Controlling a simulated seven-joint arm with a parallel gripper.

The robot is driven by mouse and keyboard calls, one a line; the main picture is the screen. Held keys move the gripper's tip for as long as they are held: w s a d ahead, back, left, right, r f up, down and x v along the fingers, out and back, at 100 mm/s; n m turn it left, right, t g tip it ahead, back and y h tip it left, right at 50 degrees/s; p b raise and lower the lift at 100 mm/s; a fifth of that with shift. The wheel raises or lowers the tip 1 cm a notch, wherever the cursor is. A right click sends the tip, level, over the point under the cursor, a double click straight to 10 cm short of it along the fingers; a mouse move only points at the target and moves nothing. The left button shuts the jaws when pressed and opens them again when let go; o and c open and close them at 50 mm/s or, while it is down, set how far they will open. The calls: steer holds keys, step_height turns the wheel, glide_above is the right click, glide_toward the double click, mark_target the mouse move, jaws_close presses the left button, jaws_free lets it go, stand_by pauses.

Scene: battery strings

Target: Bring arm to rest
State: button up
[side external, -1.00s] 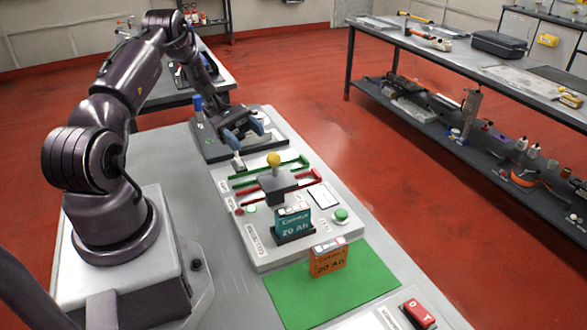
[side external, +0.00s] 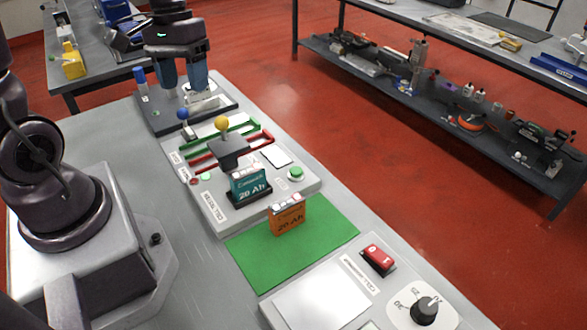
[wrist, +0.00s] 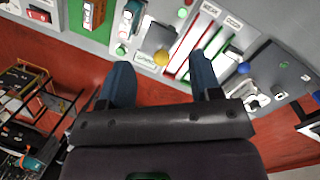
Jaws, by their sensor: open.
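My gripper (side external: 184,92) is open and empty, with its two blue fingers pointing down above the dark plate (side external: 158,128) at the far end of the bench. The fingers also show in the wrist view (wrist: 160,62), set wide apart with nothing between them held. A teal battery (side external: 248,186) stands upright in a dark holder on the grey panel (side external: 222,215). An orange battery (side external: 288,219) stands upright on the green mat (side external: 255,265). My gripper is apart from both batteries.
A red switch (side external: 378,259) and a black dial (side external: 424,310) are nearer. A blue cylinder (side external: 140,75) stands at the far plate's left.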

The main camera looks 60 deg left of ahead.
steer(key=s+d+r+m+t+y, duration=0.1)
steer(key=s+d+r+m+t, duration=0.1)
steer(key=d+r, duration=0.3)
steer(key=s+d+r+m+t+y, duration=0.1)
steer(key=s+d+r+m+t, duration=0.1)
steer(key=d+r+m+t, duration=0.2)
steer(key=shift+s+d+r+m, duration=0.3)
steer(key=shift+d+r, duration=0.05)
steer(key=shift+d, duration=0.15)
